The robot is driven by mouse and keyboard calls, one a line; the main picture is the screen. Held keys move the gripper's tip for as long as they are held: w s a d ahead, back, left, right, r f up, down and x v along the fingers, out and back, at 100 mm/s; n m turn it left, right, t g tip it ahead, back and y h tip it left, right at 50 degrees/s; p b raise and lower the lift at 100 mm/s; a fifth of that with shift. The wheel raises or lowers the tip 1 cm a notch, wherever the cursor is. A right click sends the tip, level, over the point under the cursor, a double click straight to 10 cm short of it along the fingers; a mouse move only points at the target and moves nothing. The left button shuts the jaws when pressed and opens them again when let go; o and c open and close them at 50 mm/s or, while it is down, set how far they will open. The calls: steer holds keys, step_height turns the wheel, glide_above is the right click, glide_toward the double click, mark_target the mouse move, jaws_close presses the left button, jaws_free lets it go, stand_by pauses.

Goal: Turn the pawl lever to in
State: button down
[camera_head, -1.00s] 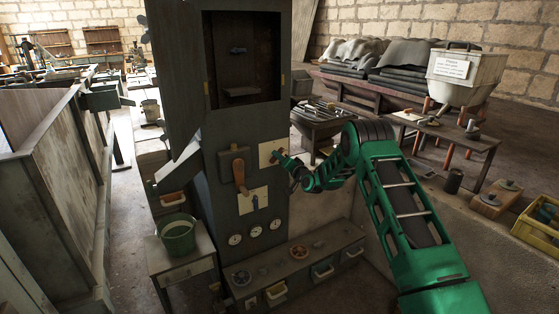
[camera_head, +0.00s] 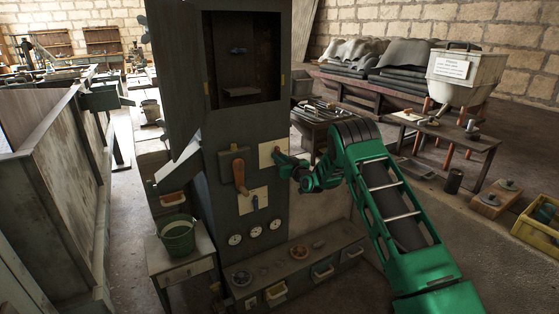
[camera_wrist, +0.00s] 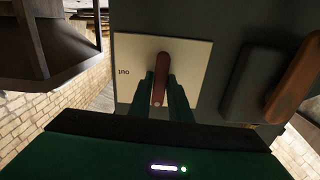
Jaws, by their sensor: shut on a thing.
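The pawl lever (camera_wrist: 159,80) is a small red-brown handle on a pale square plate (camera_wrist: 135,52) in the wrist view. The plate carries the word OUT, upside down, at its left side. The lever runs from the plate's middle down the picture. My gripper (camera_wrist: 164,92) has its two green fingers shut on the lever, one on each side. In the head view my gripper (camera_head: 281,156) is at the pale plate (camera_head: 265,153) on the grey cabinet front, where the lever is mostly hidden. No IN mark is visible.
A wooden handle (camera_head: 240,175) on a dark block is just left of the plate in the head view. Below it are a second pale plate with a small lever (camera_head: 256,201) and several round gauges (camera_head: 254,232). A drawer bench (camera_head: 300,262) runs along the cabinet foot.

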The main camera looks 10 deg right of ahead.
steer(key=shift+s+d+f+n, duration=0.1)
steer(key=shift+d+f+n, duration=0.15)
steer(key=shift+f+n, duration=0.2)
steer(key=c, duration=1.7)
jaws_free()
steer(key=shift+a+r, duration=0.1)
steer(key=shift+r, duration=0.05)
steer(key=v, duration=1)
steer(key=shift+s, duration=0.25)
steer(key=shift+r, duration=0.15)
